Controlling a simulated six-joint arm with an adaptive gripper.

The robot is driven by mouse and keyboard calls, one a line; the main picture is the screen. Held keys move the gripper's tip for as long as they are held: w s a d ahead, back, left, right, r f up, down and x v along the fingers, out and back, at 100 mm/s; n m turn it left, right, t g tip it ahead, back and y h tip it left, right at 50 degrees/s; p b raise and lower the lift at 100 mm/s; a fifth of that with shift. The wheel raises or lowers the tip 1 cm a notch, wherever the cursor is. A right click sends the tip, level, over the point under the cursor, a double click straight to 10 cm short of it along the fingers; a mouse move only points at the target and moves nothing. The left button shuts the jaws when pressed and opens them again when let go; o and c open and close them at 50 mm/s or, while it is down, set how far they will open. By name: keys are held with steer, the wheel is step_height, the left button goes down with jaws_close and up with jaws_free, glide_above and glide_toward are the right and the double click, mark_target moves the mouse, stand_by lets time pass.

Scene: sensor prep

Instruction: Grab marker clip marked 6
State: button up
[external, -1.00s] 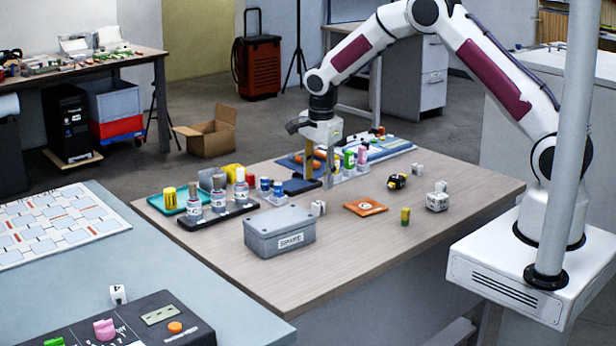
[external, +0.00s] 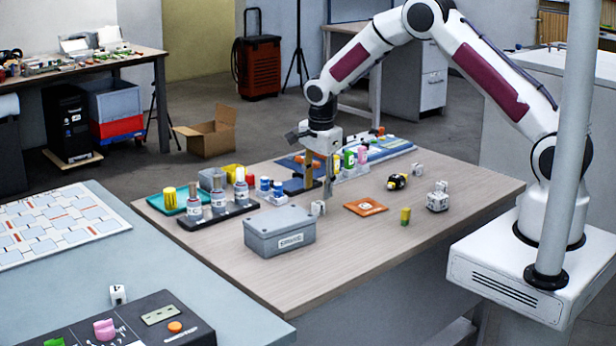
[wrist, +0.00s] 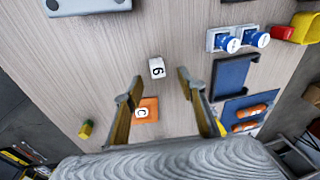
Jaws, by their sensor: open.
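The marker clip marked 6 is a small white block (wrist: 157,68) with a black 6 on its face, on the wooden table. In the external view it is the small white block (external: 318,208) beside the grey lidded box, its marking too small to read. My gripper (wrist: 159,80) is open and empty. In the wrist view the block shows between the two fingertips, just beyond them. In the external view my gripper (external: 318,190) points down just behind the block, apart from it.
The grey box (external: 280,232) stands close to the block. An orange tile (external: 366,207) lies to the right, with a yellow-green piece (external: 405,216) and white dice-like blocks (external: 437,201) beyond. Blue-capped items (wrist: 222,40) stand nearby. The front table area is clear.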

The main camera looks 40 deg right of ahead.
mark_target(319, 203)
steer(key=shift+f, duration=0.1)
steer(key=shift+w+d+f, duration=0.1)
steer(key=shift+d+f, duration=0.05)
steer(key=shift+f, duration=1.1)
steer(key=shift+d+f, duration=0.1)
steer(key=shift+f, duration=1.15)
steer(key=c, duration=1)
